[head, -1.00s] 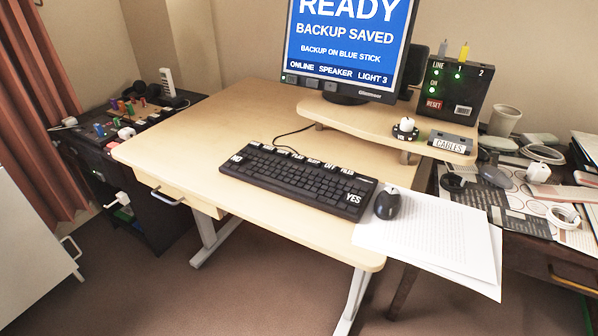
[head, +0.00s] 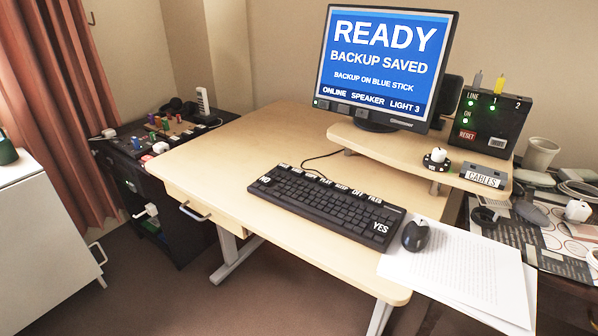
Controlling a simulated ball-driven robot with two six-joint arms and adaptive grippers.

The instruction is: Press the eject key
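The black keyboard (head: 325,207) lies on the desk in the head view. It has large white labels: NO at its left end, YES at its lower right, and a row of small labels along its back edge. Of these, PLAY, BEEP, OFF and FILES can be made out; the leftmost are too small to read. No label reading eject is legible. The monitor (head: 384,65) shows READY, BACKUP SAVED, BACKUP ON BLUE STICK and ONLINE, SPEAKER, LIGHT 3. Neither of my grippers is in view.
A mouse (head: 415,235) and paper sheets (head: 470,268) lie right of the keyboard. A black box (head: 490,122) with green lights and a RESET label stands on the riser (head: 400,147). A dark side unit (head: 165,170) stands left. The desk (head: 225,160) is clear left of the keyboard.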

